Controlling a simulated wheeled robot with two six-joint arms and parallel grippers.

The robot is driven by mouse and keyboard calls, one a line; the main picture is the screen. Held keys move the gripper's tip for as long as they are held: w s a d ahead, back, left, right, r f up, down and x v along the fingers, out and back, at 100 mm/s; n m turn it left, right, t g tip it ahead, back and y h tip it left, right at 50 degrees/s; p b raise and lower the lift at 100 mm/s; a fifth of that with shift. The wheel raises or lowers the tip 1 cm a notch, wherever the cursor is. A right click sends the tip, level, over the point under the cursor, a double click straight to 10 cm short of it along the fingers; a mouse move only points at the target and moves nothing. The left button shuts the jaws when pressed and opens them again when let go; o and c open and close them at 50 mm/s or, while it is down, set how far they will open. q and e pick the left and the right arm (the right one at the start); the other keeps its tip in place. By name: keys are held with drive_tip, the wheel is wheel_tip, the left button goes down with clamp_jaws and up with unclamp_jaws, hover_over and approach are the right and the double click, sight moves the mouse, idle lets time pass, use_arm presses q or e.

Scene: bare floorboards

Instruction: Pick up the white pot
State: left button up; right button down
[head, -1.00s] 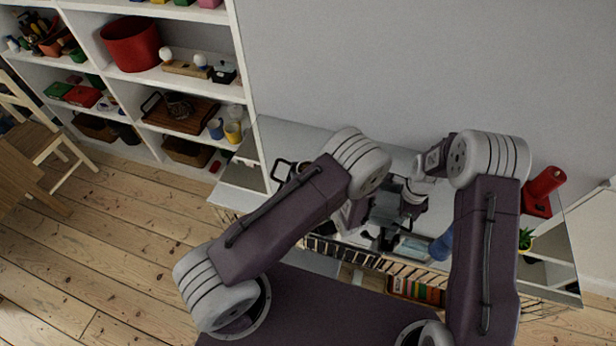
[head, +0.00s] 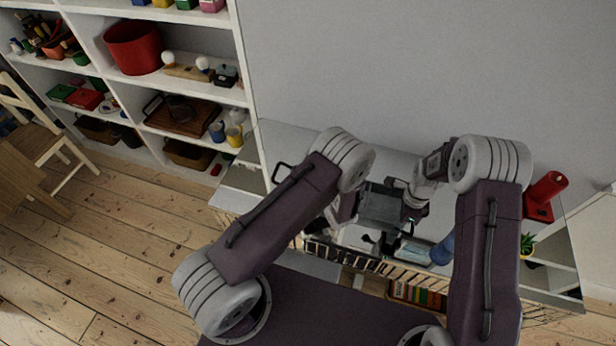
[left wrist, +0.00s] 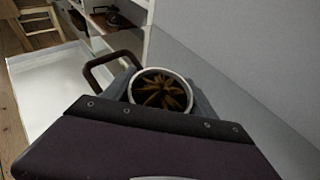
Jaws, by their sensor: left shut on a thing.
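The white pot (left wrist: 187,84) is round, with a white rim and a brown, star-shaped clump inside. It shows upright in the left wrist view. My left gripper (left wrist: 160,92) is shut on it, with a grey finger on each side. In the head view my left forearm hides the pot and those fingers. My right gripper (head: 400,207) hangs over the middle of the low unit in the head view. Its fingertips are too small and crowded to read.
A dark curved handle (head: 282,173) stands left of my left arm, and shows behind the pot in the left wrist view (left wrist: 98,72). White shelves (head: 243,70) stand at the left.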

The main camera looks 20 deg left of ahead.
use_arm(q)
wheel_tip(320, 180, up, 10)
drive_tip(key=shift+r, duration=0.1)
use_arm(e)
drive_tip(key=c, duration=1.6)
unclamp_jaws()
wheel_tip(320, 180, up, 12)
